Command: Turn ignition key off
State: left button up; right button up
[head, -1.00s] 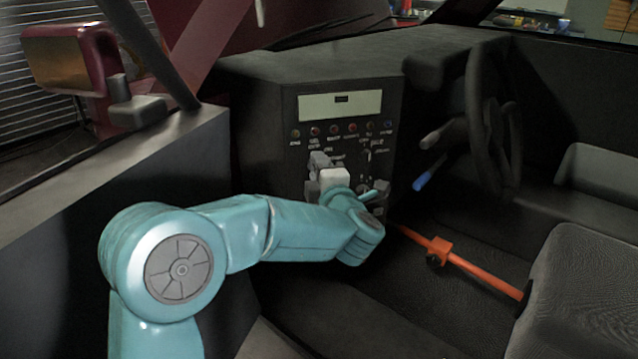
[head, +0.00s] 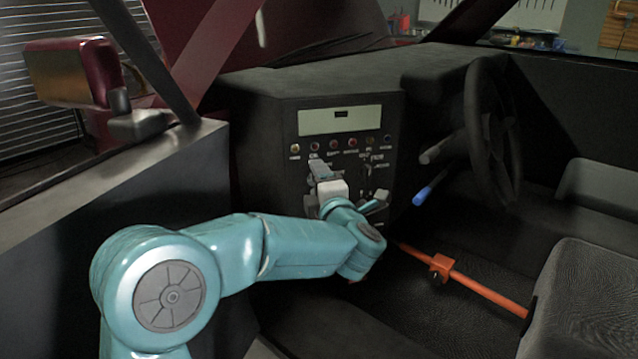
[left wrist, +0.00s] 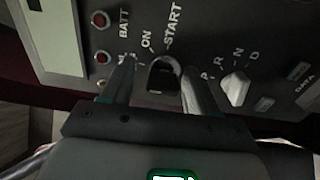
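The ignition switch (left wrist: 163,76) is a dark key or knob in a round collar, with ON and START printed beside it. In the left wrist view it sits between the two fingers of my left gripper (left wrist: 160,88). The fingers are apart, with a gap visible on the key's left side; contact on the right is unclear. In the head view my left gripper (head: 320,172) is at the dark control panel (head: 300,174), and my wrist and gripper hide the key there. My right gripper is not in view.
A white P-R-N-D selector knob (left wrist: 236,88) is close to the right finger. Red indicator lights (left wrist: 102,58) line the panel. A steering wheel (head: 488,135), blue-tipped lever (head: 423,195) and orange bar (head: 485,280) are to the right. The door sill (head: 130,165) is at left.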

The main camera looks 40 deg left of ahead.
pick_arm(q)
jog(key=p+v, duration=0.1)
jog(key=v, duration=1.5)
jog(key=shift+d, duration=0.2)
